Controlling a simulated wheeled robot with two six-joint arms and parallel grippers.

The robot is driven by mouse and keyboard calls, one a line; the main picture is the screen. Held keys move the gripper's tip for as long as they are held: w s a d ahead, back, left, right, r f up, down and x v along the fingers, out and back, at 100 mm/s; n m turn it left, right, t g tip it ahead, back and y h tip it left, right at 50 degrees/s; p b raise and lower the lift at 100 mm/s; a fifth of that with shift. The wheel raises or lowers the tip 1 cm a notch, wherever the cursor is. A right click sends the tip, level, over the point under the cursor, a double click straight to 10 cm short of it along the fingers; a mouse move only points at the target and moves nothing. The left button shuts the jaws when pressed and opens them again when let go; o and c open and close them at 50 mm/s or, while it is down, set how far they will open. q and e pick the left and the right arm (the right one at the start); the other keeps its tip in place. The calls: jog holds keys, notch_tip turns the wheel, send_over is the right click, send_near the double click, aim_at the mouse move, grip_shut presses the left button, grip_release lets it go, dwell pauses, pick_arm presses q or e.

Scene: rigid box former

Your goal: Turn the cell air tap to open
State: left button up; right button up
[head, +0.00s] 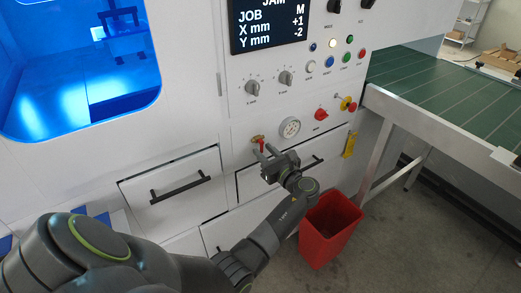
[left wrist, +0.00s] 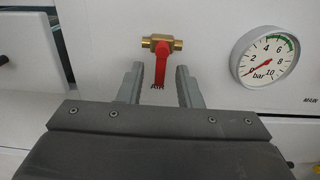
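The cell air tap (head: 257,139) is a small brass valve on the white machine front. In the left wrist view the brass body (left wrist: 176,44) lies level and its red lever (left wrist: 161,66) hangs straight down over the word AIR. My left gripper (head: 264,151) is in front of the tap. In the left wrist view the gripper (left wrist: 160,78) is open, one finger on each side of the lever's lower part, with a gap on both sides. I cannot tell how far the fingertips are from the panel. My right gripper is not in view.
A round pressure gauge (left wrist: 268,57) is right of the tap, its red needle at the low end. Drawers with black handles (head: 180,187) lie below.

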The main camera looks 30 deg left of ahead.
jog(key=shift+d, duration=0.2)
pick_arm(q)
jog(key=shift+d, duration=0.1)
grip_shut()
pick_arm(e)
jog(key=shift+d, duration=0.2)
